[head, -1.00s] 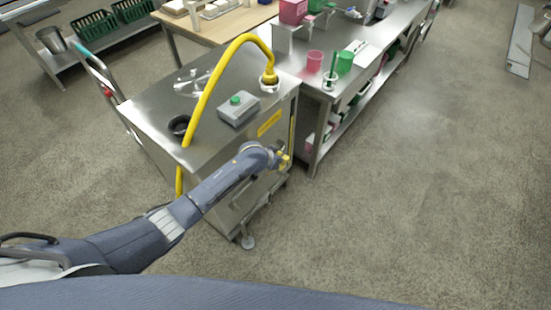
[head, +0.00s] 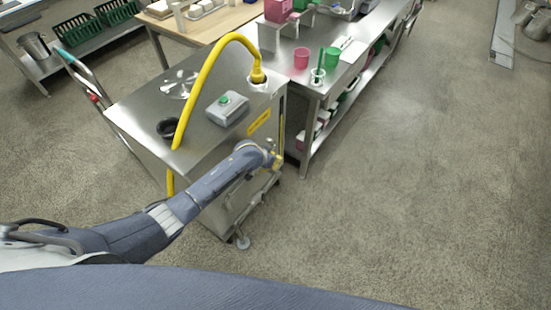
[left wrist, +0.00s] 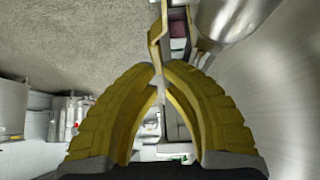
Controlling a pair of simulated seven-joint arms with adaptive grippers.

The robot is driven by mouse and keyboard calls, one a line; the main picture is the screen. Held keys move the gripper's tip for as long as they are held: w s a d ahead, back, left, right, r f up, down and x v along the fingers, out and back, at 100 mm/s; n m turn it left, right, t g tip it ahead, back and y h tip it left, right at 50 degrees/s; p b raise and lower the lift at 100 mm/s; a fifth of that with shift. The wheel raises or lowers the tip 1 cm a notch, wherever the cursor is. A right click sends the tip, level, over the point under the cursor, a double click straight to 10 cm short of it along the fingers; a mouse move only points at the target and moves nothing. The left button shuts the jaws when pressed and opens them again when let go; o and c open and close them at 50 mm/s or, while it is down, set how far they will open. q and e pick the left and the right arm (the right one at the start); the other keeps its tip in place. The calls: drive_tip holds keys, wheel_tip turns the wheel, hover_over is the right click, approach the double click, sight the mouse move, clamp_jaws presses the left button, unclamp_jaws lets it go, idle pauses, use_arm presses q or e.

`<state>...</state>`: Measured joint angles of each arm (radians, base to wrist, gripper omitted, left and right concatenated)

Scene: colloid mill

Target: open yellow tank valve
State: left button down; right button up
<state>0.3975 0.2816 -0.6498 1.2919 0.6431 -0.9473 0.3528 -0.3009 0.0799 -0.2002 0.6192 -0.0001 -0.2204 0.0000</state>
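The steel tank cabinet (head: 150,108) stands left of centre in the head view, with a yellow hose (head: 200,85) arching over its top. My left gripper (head: 274,160) is at the cabinet's right side, low in front of its face. In the left wrist view its yellow fingers (left wrist: 159,74) converge, tips nearly together, on the end of a thin bent yellow handle (left wrist: 156,30). The handle runs up from between the tips; the exact contact is partly hidden. In the head view my forearm and gripper hide the handle. My right gripper is not in view.
A grey box with a green button (head: 227,107) sits on the cabinet top. A steel bench (head: 335,85) with pink and green cups adjoins behind right. A hand cart (head: 85,75) stands at left. The floor (head: 400,190) at right is clear.

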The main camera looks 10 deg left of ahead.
use_arm(q)
drive_tip(key=shift+d, duration=0.1)
wheel_tip(320, 180, up, 14)
drive_tip(key=shift+s+a, duration=0.2)
drive_tip(key=shift+s, duration=0.05)
idle(0.6)
idle(0.4)
